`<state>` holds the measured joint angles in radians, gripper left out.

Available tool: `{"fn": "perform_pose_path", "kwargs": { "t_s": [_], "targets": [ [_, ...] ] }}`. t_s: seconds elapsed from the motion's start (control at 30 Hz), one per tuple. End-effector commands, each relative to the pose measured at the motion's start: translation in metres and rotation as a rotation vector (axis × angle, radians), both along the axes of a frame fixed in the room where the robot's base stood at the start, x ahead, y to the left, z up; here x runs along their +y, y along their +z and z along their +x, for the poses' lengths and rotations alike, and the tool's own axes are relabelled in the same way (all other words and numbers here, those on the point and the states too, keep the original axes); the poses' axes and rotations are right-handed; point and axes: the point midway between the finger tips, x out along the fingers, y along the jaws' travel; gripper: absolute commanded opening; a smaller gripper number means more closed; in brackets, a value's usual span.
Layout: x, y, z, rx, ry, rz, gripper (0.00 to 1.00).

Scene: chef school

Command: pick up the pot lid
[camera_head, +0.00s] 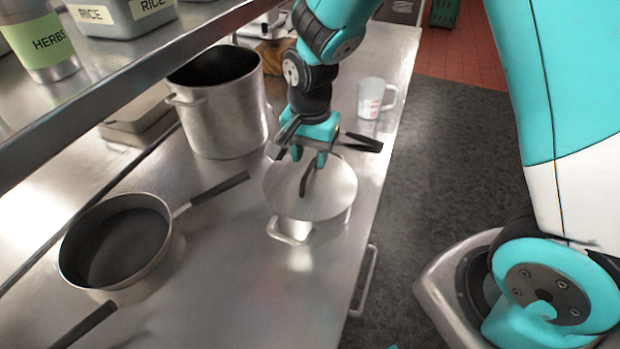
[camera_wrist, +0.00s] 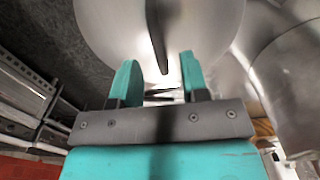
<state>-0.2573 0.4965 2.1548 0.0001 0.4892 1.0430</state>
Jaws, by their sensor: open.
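The pot lid (camera_head: 330,196) is a round, shiny metal disc with a dark bar handle (camera_head: 307,178). It lies on a low metal pot (camera_head: 290,231) on the steel counter, and most of the pot is hidden under it. My gripper (camera_head: 309,158) is just above the far part of the lid, pointing down, with the handle close to its fingers. In the wrist view, the gripper (camera_wrist: 156,82) is open, and the handle (camera_wrist: 156,35) runs across the lid (camera_wrist: 205,25) toward the space between the two teal fingers. I cannot tell whether a finger touches the lid.
A tall open pot (camera_head: 222,118) stands left of my gripper. A frying pan (camera_head: 118,243) lies at the left, its handle pointing toward the lid. A measuring cup (camera_head: 372,98) stands behind at the right. A shelf (camera_head: 120,75) overhangs the left side.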

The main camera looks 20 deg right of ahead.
Motion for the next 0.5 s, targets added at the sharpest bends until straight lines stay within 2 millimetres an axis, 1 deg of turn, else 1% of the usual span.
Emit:
{"fn": "perform_pose_path", "kwargs": {
  "t_s": [0.1,0.2,0.3,0.5],
  "targets": [
    [0.001,-0.016,-0.004,0.008,0.001,-0.002,0.41],
    [0.001,-0.03,-0.003,0.005,0.001,-0.001,0.41],
    [0.001,-0.038,-0.003,0.002,0.001,-0.001,0.41],
    [0.001,-0.039,-0.002,0.0,0.001,0.0,0.41]
  ]
}}
